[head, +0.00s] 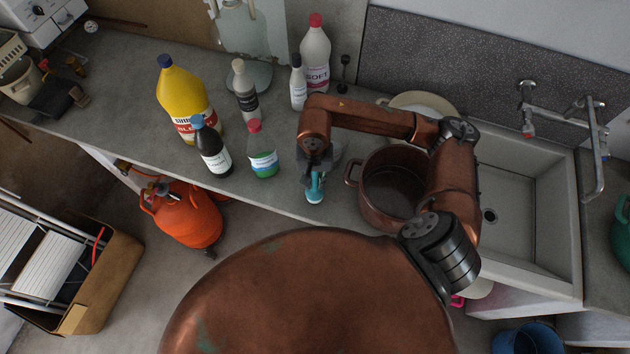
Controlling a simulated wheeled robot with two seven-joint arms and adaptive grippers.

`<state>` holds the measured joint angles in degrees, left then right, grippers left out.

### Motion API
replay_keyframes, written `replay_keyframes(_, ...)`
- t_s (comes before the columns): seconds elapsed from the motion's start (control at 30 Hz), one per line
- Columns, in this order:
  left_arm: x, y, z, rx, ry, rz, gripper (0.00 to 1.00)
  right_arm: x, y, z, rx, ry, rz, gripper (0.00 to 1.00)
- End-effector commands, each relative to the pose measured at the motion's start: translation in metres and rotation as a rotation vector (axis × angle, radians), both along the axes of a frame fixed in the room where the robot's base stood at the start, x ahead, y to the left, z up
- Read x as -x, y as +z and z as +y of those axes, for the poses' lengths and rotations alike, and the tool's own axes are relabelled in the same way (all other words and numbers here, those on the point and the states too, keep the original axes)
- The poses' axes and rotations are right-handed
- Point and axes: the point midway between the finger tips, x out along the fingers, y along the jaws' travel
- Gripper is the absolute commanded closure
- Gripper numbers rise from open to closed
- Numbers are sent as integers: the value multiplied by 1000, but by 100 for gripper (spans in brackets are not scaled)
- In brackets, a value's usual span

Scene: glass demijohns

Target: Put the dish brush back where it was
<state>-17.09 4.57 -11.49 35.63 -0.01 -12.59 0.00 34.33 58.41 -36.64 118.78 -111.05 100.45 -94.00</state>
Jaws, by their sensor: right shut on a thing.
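The dish brush (314,190) is a small teal-blue thing with a paler lower end, near the front edge of the counter, left of the copper pot (373,205). My right gripper (316,170) reaches down over the counter and is shut on the brush, hiding its upper part. The brush looks roughly upright, and I cannot tell whether its lower end touches the counter. My left gripper is not in view.
Several bottles stand left of the gripper, the nearest a clear one with green liquid (263,160). A yellow bleach bottle (178,95) is farther left. A sink (525,205) with a tap lies right. An orange gas cylinder (187,215) stands on the floor.

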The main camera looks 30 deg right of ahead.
Motion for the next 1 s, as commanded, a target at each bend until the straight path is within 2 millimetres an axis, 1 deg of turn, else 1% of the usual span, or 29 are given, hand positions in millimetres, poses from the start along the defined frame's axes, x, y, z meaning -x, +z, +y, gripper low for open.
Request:
replay_keyframes(0.03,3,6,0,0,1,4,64,1,-3,0,-2,-1,1,100)
replay_keyframes(0.13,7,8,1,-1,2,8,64,0,-10,0,0,-1,-1,100)
replay_keyframes(0.37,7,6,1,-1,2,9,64,-1,-12,0,0,0,-2,100)
replay_keyframes(0.57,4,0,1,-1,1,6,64,-1,-16,0,1,0,-3,100)
replay_keyframes(0.6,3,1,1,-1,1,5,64,0,-16,0,1,0,-3,81)
replay_keyframes(0.83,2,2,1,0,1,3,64,-1,-15,0,0,0,-2,66)
replay_keyframes(1.0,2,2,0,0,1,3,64,0,-15,0,0,0,-2,66)
